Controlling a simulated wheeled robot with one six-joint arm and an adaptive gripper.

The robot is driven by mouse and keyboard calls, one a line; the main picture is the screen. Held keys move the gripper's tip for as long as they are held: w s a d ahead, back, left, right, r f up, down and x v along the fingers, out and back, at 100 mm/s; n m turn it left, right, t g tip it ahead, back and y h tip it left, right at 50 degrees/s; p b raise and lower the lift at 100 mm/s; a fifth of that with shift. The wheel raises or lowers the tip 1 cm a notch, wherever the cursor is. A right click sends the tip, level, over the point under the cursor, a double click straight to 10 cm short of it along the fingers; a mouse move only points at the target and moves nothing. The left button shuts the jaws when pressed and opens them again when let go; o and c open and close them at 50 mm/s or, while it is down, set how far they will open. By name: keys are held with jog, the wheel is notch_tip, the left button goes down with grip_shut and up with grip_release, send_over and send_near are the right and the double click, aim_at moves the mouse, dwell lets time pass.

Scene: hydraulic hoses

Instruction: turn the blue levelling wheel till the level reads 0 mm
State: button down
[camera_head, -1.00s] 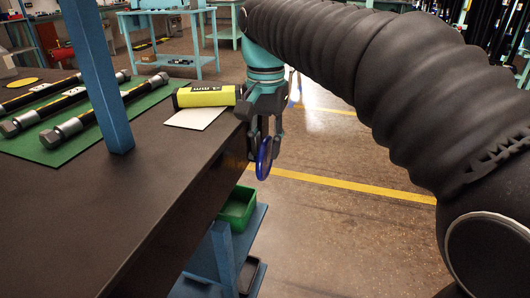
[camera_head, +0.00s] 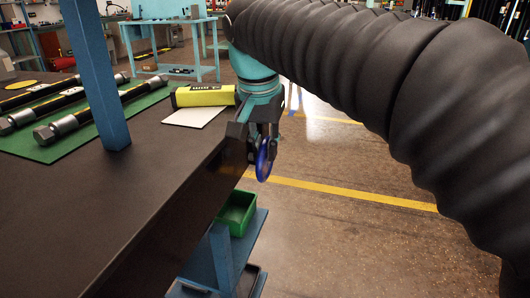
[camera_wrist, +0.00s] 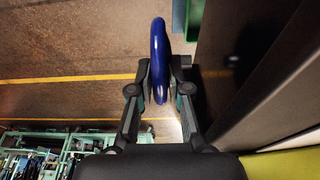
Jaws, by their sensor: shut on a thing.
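The blue levelling wheel (camera_head: 264,162) stands edge-on at the table's right edge. It also shows as a blue rim in the wrist view (camera_wrist: 158,48). My gripper (camera_head: 265,148) points down from above, with its fingers on either side of the wheel, shut on it. In the wrist view the two fingertips (camera_wrist: 162,84) flank the rim. The yellow-green level (camera_head: 205,96) lies on the table just left of my gripper. The wheel's mount is hidden.
A blue post (camera_head: 95,75) rises from the dark table (camera_head: 150,190). Hoses (camera_head: 85,118) lie on a green mat (camera_head: 50,152) at the left. A white sheet (camera_head: 193,117) lies by the level. A green bin (camera_head: 238,212) sits on a lower shelf. Open floor lies to the right.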

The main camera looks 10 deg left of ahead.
dwell(0.3)
jog(key=c, duration=1.4)
grip_release()
jog(key=v, duration=1.2)
jog(key=shift+s, duration=0.25)
